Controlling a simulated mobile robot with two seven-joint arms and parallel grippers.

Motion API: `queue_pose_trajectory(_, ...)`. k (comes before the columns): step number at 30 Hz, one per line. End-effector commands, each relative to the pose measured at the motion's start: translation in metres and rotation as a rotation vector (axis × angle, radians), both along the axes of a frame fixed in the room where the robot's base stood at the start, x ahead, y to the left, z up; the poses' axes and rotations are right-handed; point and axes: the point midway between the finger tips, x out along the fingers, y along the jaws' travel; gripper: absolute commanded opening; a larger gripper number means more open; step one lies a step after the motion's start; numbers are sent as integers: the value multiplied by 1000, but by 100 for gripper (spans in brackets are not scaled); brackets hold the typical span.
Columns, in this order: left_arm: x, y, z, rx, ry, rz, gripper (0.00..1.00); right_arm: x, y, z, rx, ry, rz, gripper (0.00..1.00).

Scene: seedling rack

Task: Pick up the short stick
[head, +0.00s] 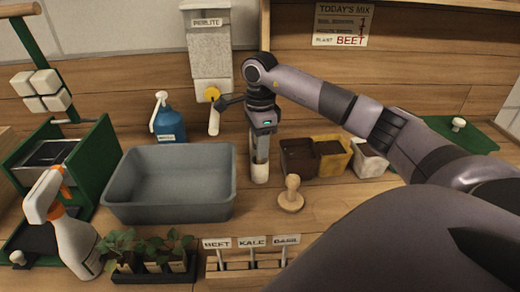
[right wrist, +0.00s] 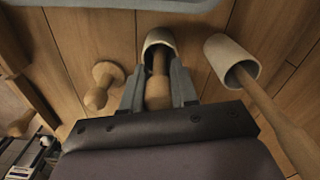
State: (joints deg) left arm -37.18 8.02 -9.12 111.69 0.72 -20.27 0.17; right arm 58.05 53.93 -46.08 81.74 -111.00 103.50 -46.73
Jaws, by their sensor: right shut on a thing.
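My right gripper (head: 261,150) points down at the middle of the bench, right of the grey tray. In the right wrist view its fingers (right wrist: 158,88) are shut on the short wooden stick (right wrist: 158,92). The stick's far end is inside a pale cup (right wrist: 158,38), which also shows below the gripper in the head view (head: 260,173). A longer stick (right wrist: 270,112) stands in another pale cup (right wrist: 232,57), to the right in the wrist view. My left gripper is out of view.
A wooden tamper (head: 290,196) stands close by the gripper. Seedlings (head: 150,252) and labelled slots (head: 250,262) are in front.

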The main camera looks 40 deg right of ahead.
Motion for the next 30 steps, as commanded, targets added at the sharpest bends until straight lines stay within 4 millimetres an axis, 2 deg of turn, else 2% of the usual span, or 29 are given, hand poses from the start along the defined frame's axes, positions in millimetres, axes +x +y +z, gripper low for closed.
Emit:
queue_pose_trajectory(8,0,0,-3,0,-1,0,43,1,0,57,1,-8,0,0)
queue_pose_trajectory(13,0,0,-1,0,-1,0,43,1,0,101,1,-8,1,0)
queue_pose_trajectory(18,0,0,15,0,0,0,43,0,-1,137,-1,-5,-1,0)
queue_pose_trajectory(24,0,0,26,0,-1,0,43,0,0,165,0,-3,-1,0)
queue_pose_trajectory(30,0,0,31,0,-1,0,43,0,0,179,0,-2,0,0)
